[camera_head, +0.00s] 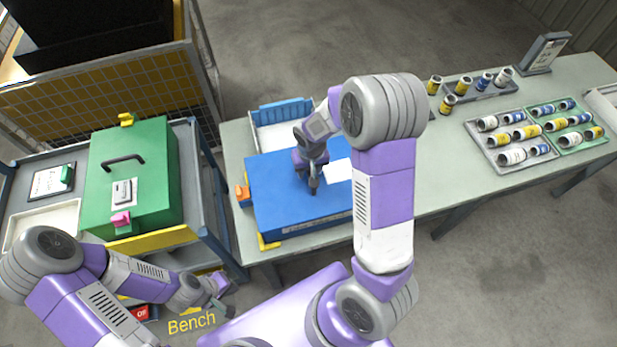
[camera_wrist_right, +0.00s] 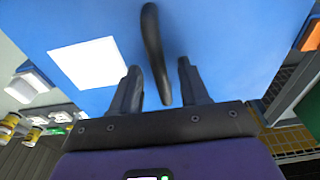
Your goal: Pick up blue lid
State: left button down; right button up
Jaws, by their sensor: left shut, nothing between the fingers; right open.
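The blue lid (camera_head: 285,207) lies flat on a box on the bench, with a white label on top. It fills most of the right wrist view (camera_wrist_right: 225,35), where its dark curved handle (camera_wrist_right: 153,45) shows. My right gripper (camera_head: 313,190) is over the lid, pointing down. In the right wrist view its open fingers (camera_wrist_right: 158,80) stand on either side of the handle's near end, with gaps on both sides. In the head view the arm hides part of the lid and the handle. My left gripper (camera_head: 222,296) is shut and empty, low at the left, away from the lid.
A blue-edged bin (camera_head: 281,112) stands behind the lid. A green lidded box (camera_head: 150,190) sits on a grey cart at left. An orange clip (camera_head: 243,194) is at the lid's left edge. Trays of small cylinders (camera_head: 492,148) stand at right on the bench (camera_head: 440,190).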

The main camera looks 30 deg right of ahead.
jog(key=shift+w+f, duration=0.15)
jog(key=shift+f, duration=0.7)
jog(key=shift+c, duration=0.3)
grip_shut()
jog(key=shift+r, duration=0.1)
